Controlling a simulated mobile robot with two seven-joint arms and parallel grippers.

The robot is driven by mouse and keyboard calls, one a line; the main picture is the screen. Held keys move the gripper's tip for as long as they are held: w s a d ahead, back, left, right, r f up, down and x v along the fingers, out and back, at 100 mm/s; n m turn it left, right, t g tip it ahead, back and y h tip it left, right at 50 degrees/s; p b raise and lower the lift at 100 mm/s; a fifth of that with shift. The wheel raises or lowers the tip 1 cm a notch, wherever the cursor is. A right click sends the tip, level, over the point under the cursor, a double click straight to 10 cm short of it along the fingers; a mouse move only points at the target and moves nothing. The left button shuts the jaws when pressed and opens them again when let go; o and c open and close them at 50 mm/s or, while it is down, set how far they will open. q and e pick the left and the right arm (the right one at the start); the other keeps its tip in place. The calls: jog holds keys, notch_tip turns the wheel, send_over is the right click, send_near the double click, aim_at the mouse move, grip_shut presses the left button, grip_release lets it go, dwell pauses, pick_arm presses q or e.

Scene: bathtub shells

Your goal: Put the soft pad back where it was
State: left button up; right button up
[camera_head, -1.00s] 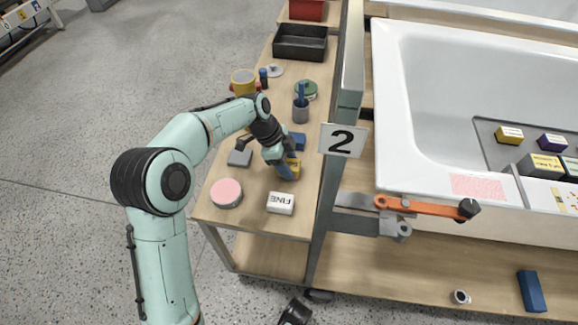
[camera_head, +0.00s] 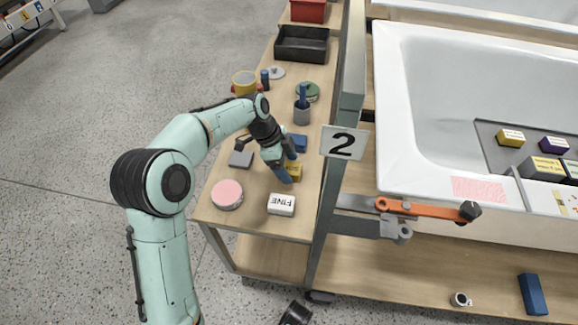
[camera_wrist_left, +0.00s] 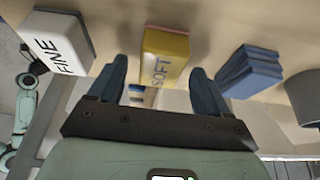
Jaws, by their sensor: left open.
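The soft pad is a yellow block (camera_head: 294,172) lying on the wooden side bench, between the white FINE block and a blue block. My left gripper (camera_head: 287,164) is open over the bench at the pad. In the left wrist view its two fingers (camera_wrist_left: 158,82) stand apart, with the pad beyond and between their tips, and no contact is visible. My right gripper cannot be made out.
The white FINE block (camera_head: 281,204) and a pink round tin (camera_head: 227,194) are nearer the front edge. The blue block (camera_head: 299,143), a grey block (camera_head: 241,157) and a grey cup (camera_head: 302,113) stand close by.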

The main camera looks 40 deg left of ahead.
pick_arm(q)
jog(key=p+v, duration=0.2)
jog(key=v, duration=0.8)
jog(key=shift+r+p, duration=0.3)
pick_arm(e)
jog(key=s+a+r+g, duration=0.1)
jog(key=s+a+r, duration=0.1)
jog(key=s+r, duration=0.1)
jog(key=shift+s+a+y, duration=0.15)
jog(key=shift+s+y, duration=0.25)
jog(key=shift+s, duration=0.4)
pick_arm(q)
jog(key=shift+a, duration=0.1)
